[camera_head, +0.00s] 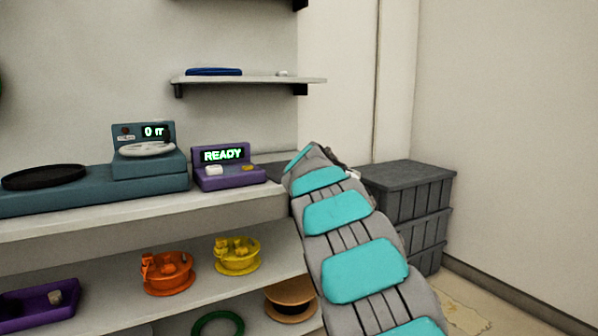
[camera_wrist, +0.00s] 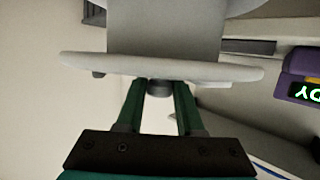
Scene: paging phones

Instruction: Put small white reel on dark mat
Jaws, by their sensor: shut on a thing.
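The small white reel (camera_wrist: 165,66) fills the top of the wrist view, with its pale flange and wide hub close to the camera. My gripper (camera_wrist: 160,90) has its two green fingers at the flange, shut on the reel around a dark part at its middle. In the head view my arm hides the gripper and the reel. The dark mat (camera_head: 270,172) appears as a dark grey patch on the counter, right of the purple device and partly behind my arm. A dark slab in the wrist view (camera_wrist: 252,47), beside the purple device, looks like the same mat.
The purple READY device (camera_head: 228,168) stands left of the mat, and a teal scale (camera_head: 148,160) is further left. Dark crates (camera_head: 410,190) are stacked at right. A wall shelf (camera_head: 260,80) hangs above. Orange (camera_head: 168,274) and yellow (camera_head: 237,257) reels sit on the lower shelf.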

